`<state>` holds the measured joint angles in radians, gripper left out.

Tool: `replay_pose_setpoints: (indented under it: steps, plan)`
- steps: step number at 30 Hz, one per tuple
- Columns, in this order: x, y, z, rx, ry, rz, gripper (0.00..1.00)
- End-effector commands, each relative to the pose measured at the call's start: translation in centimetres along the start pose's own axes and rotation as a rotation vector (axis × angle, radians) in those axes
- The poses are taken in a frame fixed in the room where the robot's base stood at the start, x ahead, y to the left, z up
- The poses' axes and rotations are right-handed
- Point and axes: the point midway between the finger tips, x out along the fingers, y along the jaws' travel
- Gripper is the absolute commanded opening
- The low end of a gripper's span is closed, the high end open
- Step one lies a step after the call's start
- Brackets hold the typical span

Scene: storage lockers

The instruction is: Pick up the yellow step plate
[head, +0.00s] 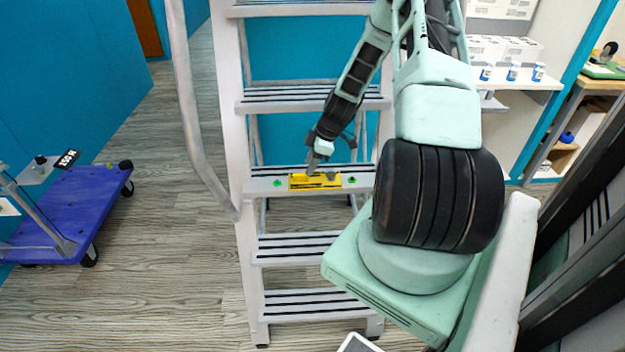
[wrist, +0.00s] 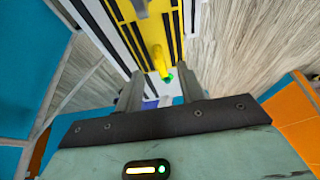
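The yellow step plate (head: 315,182) lies on a middle step of the grey ladder (head: 232,130), between two green marks. In the wrist view the plate (wrist: 135,12) shows black stripes and a raised yellow bar (wrist: 159,58). My gripper (head: 315,166) points down over the plate in the head view. In the wrist view its two fingers (wrist: 159,80) stand apart, with the near end of the bar showing in the gap between them. I see no closed grip on the bar. Whether the fingertips touch the plate cannot be told.
The ladder rails and upper steps are close around my arm. A blue platform trolley (head: 75,215) stands on the wood floor at left. A white shelf (head: 520,82) with small bottles is at right. The floor between trolley and ladder is clear.

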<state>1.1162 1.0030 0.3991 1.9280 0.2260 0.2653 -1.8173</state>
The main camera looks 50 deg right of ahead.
Motion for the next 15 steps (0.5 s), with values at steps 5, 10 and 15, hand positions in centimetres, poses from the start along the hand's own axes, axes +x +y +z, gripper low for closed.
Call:
replay_pose_setpoints:
  steps: [5,10,15]
  plan:
    - [2.4,0.0,0.6,0.002,0.001,-0.004,0.38]
    - [3.9,0.0,0.6,0.0,0.0,-0.001,0.38]
    - [4.1,0.1,0.6,0.001,0.0,0.0,0.38]
